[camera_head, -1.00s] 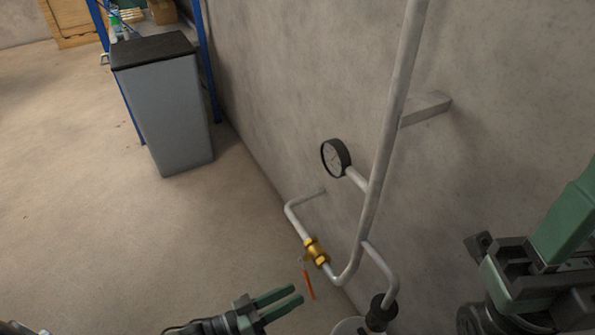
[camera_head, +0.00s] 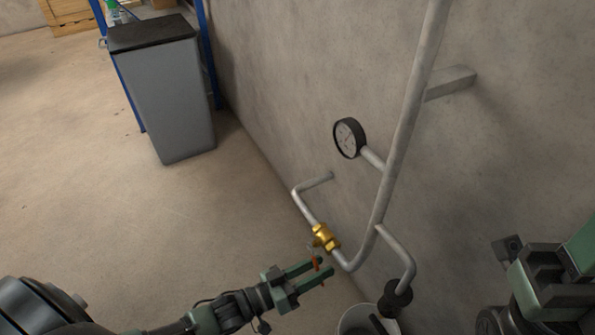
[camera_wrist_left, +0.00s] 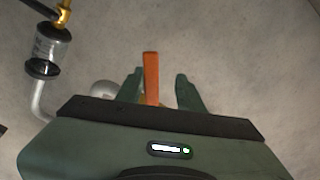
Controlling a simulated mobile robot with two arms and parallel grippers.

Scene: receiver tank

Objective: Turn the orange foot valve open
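The foot valve has a brass body (camera_head: 325,237) on the low grey pipe near the wall. Its orange handle (camera_head: 316,264) hangs down from the body. My left gripper (camera_head: 326,271) is at the handle, with its green fingers on either side of it.
A pressure gauge (camera_head: 349,138) sits on the pipe above the valve. A tall pipe (camera_head: 404,130) runs up the wall. A black-collared fitting (camera_head: 397,298) and a pale round vessel (camera_head: 358,320) are below right. A grey bin (camera_head: 167,95) stands back left; the floor between is clear.

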